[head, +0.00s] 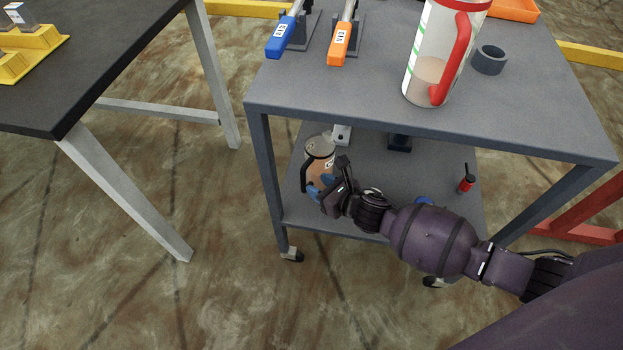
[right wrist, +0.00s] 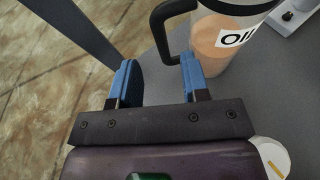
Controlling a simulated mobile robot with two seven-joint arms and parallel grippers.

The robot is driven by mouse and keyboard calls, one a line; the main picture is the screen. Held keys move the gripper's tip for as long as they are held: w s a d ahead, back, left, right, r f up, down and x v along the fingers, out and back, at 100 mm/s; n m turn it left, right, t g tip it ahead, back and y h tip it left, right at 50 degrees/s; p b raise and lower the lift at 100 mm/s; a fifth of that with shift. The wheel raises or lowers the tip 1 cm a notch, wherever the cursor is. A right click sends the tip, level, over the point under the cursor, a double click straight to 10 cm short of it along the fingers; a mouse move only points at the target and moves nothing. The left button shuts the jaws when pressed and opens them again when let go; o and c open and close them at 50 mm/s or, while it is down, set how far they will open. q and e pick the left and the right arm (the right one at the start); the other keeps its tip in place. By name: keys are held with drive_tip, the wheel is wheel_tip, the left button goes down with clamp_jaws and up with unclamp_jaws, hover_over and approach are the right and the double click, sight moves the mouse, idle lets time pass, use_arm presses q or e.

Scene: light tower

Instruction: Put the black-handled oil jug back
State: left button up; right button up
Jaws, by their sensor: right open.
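The oil jug (head: 319,149) stands upright on the lower shelf of the grey cart, near its left front corner. It has a clear body, a grey lid, amber contents and a black handle on its left side. The right wrist view shows its body (right wrist: 232,38), part of an "OIL" label and the handle (right wrist: 160,30). My right gripper (head: 321,187) is low beside the jug. Its blue fingers (right wrist: 158,72) are open, with the handle at or just beyond the fingertips. I cannot tell whether they touch the jug. My left gripper is not in view.
The cart top (head: 385,100) carries a large red-handled jug (head: 430,65), a blue-handled tool (head: 282,37), an orange-handled tool (head: 340,42) and a grey ring (head: 490,60). A small red bottle (head: 467,184) stands on the lower shelf. A black table (head: 100,75) is at left.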

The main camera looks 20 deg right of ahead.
use_arm(q)
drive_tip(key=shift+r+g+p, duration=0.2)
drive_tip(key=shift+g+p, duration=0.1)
drive_tip(key=shift+p, duration=0.3)
use_arm(e)
drive_tip(key=shift+v, duration=2.45)
